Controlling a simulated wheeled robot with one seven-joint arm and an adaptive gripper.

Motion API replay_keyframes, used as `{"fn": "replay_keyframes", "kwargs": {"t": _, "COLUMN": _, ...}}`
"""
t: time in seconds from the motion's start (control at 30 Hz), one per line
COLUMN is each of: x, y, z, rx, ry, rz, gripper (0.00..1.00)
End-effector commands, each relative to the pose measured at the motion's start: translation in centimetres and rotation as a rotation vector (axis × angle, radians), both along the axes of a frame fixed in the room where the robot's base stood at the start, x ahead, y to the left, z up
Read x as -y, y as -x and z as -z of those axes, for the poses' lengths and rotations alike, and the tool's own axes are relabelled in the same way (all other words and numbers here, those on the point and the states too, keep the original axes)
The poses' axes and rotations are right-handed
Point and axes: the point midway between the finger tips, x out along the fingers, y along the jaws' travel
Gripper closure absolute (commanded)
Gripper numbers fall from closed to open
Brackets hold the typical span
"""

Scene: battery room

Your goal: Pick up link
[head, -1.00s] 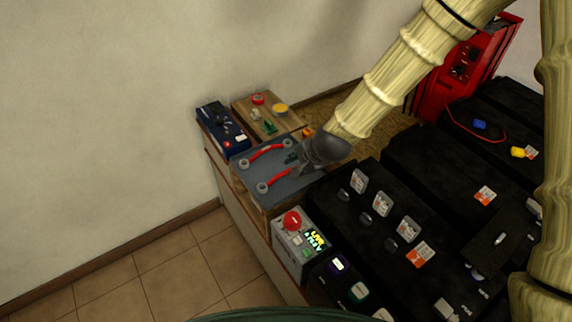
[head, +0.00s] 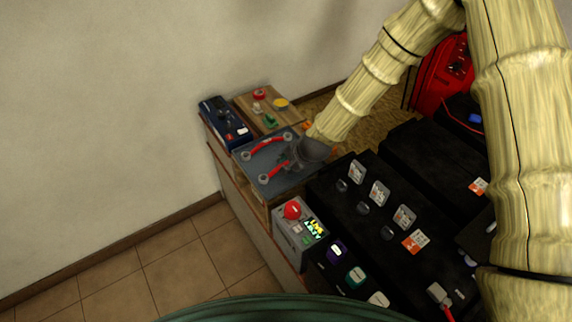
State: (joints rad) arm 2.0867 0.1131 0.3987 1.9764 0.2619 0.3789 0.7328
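Two red links with grey ring ends lie on a dark grey tray (head: 246,166). The far link (head: 265,146) lies along the tray's back. The near link (head: 278,173) lies along its front, its right end partly hidden by my gripper. My dark grey gripper (head: 291,157) is low over the tray's right half, pointing left, at or just beside the near link's right end. Whether it touches the link is unclear. Its fingers are small and dark against the tray, so I cannot tell whether they are open or shut.
A blue device (head: 224,122) and a wooden board (head: 254,108) with coloured parts stand behind the tray. A grey box with a red knob (head: 292,210) is in front. Black batteries (head: 335,205) with raised tags stand right. A red cabinet (head: 440,75) is behind. Tiled floor is clear at left.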

Motion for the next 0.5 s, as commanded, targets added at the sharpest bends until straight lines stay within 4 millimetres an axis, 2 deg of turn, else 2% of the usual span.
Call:
{"fn": "replay_keyframes", "kwargs": {"t": 0.4, "x": -0.34, "y": -0.47, "z": 0.83, "rx": 0.001, "ry": 0.0, "rz": -0.001, "gripper": 0.76}}
{"fn": "replay_keyframes", "kwargs": {"t": 0.5, "x": -0.33, "y": -0.46, "z": 0.82, "rx": 0.001, "ry": 0.0, "rz": -0.001, "gripper": 0.92}}
